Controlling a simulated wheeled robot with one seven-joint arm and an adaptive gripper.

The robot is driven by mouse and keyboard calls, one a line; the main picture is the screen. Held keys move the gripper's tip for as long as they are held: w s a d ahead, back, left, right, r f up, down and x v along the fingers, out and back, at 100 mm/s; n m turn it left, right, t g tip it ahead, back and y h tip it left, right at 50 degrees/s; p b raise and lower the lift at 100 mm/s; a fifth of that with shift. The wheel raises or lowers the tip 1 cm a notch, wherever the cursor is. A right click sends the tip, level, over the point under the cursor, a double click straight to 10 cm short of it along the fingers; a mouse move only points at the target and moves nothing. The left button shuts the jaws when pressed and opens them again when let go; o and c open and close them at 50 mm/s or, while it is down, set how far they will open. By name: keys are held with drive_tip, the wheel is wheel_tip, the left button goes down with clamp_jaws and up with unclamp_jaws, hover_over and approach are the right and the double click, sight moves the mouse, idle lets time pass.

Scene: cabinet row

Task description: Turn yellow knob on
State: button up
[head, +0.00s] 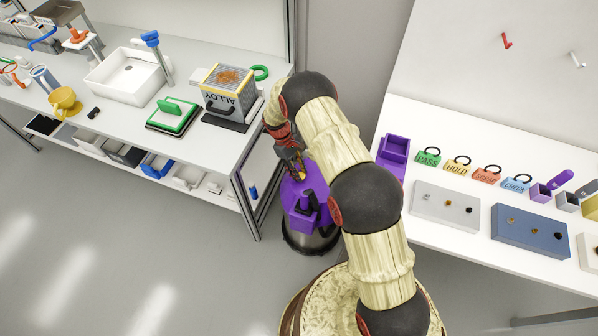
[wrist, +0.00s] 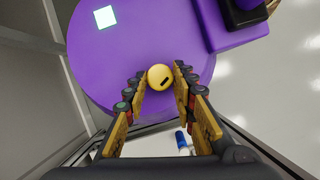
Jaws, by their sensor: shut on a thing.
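The yellow knob (wrist: 160,77) is round with a short dark mark near its lower right edge. It sits on the flat purple top (wrist: 125,40) of a round machine, which also shows in the head view (head: 296,190). In the head view the knob is a small yellow patch partly hidden by my gripper (head: 297,172). In the wrist view my gripper (wrist: 162,85) points at the knob, with one finger on each side of it. The fingertips are shut on the knob's sides. A pale lit square (wrist: 105,17) is on the purple top.
A raised purple block with a black part (wrist: 243,14) stands on the machine's right in the wrist view. A left bench (head: 215,150) carries a sink and an ALLOY box (head: 229,92). A right table (head: 405,215) carries tags and knob panels. Open floor lies at lower left.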

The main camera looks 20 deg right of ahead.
drive_tip(key=o, duration=1.1)
drive_tip(key=shift+o, duration=0.3)
drive_tip(key=v, duration=1.2)
